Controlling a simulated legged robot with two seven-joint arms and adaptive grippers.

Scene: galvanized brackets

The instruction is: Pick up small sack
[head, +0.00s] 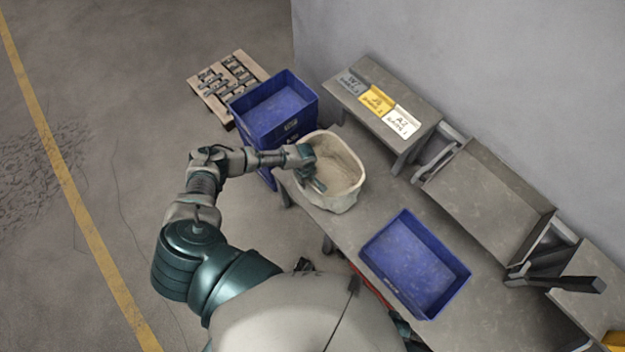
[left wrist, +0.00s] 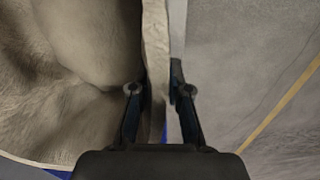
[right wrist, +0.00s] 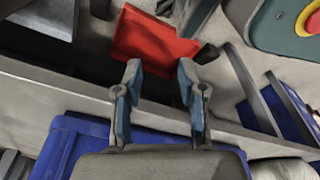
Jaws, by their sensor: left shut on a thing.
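The small sack (head: 340,170) is a cream, open-topped cloth bag standing upright at the left end of the grey workbench, next to a blue bin. My left gripper (head: 318,184) is at the sack's left rim, one finger inside and one outside. In the left wrist view the sack's rim (left wrist: 155,50) runs between the two fingers of my left gripper (left wrist: 158,92), which is shut on it. The sack's inside (left wrist: 60,70) looks empty where it shows. My right gripper (right wrist: 160,75) is open and empty in the right wrist view; the head view does not show it clearly.
A shallow blue tray (head: 415,262) lies on the bench right of the sack. A tall blue bin (head: 275,135) and a pallet of metal parts (head: 215,88) stand behind. A raised shelf (head: 425,125) carries label cards. A red bin (right wrist: 150,45) lies beyond my right gripper.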

